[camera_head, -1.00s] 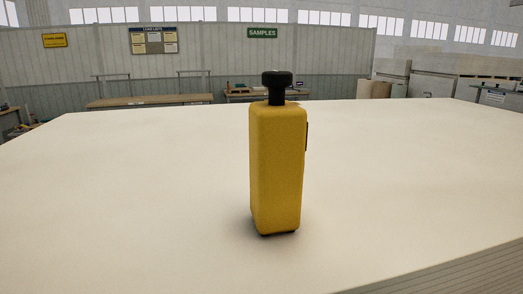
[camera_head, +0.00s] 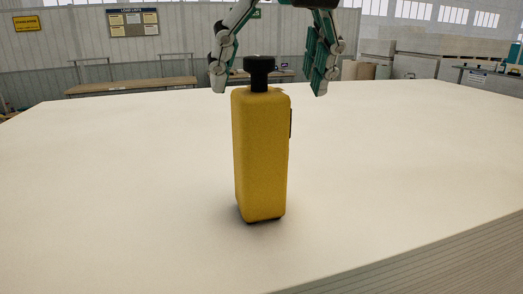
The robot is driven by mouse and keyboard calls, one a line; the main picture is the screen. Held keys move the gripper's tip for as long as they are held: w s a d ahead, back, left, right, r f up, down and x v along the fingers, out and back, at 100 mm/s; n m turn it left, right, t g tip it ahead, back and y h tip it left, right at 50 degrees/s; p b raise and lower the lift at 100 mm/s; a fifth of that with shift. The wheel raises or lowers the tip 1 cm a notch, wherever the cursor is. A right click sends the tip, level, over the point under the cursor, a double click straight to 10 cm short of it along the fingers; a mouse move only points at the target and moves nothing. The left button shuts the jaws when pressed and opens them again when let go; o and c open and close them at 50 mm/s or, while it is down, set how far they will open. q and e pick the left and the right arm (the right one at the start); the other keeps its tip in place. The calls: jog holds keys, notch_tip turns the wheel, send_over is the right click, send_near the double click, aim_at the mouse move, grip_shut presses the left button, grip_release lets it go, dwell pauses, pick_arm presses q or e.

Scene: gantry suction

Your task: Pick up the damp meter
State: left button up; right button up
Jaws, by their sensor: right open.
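The damp meter (camera_head: 260,155) is a tall yellow body with a black knob on top and a dark strip on its right side. It stands upright on the pale stack of sheets (camera_head: 400,165). My right gripper (camera_head: 268,88) comes in from the top of the head view. Its two fingers are spread wide, one to the left and one to the right of the black knob in the picture, with no contact visible. It is open and empty. My left gripper is not in view.
The sheet top is clear around the meter. The stack's layered edge (camera_head: 440,260) runs along the lower right. Wooden benches (camera_head: 130,87) stand behind at the left, and stacked boards (camera_head: 440,62) at the back right.

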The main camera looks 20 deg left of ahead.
aim_at(262, 90)
jog(key=p+x, duration=0.1)
jog(key=x, duration=0.3)
jog(key=shift+s+a+f+p, duration=0.1)
jog(key=shift+a+f+p, duration=0.1)
jog(key=shift+a+p, duration=0.15)
jog(key=shift+f, duration=0.15)
jog(key=shift+d, duration=0.1)
jog(key=c, duration=0.4)
grip_shut()
